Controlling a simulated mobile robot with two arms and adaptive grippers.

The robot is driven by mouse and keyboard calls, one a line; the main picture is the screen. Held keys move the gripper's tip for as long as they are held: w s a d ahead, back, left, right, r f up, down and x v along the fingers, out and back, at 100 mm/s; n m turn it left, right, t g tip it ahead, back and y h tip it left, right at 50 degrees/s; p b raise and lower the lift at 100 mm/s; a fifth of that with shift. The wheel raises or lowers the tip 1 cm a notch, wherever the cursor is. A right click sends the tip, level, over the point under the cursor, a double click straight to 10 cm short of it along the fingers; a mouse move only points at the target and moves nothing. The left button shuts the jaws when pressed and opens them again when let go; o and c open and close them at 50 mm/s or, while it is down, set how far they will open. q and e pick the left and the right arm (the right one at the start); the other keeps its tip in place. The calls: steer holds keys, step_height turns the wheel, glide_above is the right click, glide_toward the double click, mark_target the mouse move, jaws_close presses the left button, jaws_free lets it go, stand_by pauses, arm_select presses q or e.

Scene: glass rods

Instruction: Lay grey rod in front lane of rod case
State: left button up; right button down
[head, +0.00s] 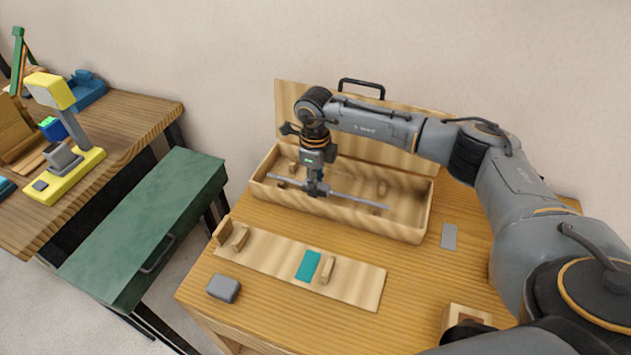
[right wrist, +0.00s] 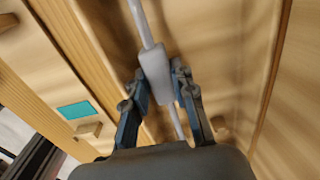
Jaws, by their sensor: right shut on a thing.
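The rod case (head: 425,222) is an open wooden box on the table, its lid (head: 290,110) standing up behind it with a black handle. My right gripper (head: 317,190) points down over the case and is shut on the thicker middle of the grey rod (head: 350,199). The rod runs lengthwise along the case, near its front wall. In the right wrist view the rod (right wrist: 154,62) passes between the two fingers over the case floor. I cannot tell whether it touches the supports inside. My left gripper is not in view.
In front of the case lies a wooden board (head: 345,287) with small upright blocks and a teal patch (head: 308,265). A grey block (head: 223,288) and a flat grey piece (head: 449,236) lie on the table. A yellow lamp (head: 70,180) stands on the left bench.

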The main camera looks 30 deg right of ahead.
steer(key=shift+f+b, duration=0.4)
steer(key=shift+f, duration=0.05)
stand_by(0.5)
steer(key=c, duration=1)
jaws_free()
step_height(320, 180, up, 12)
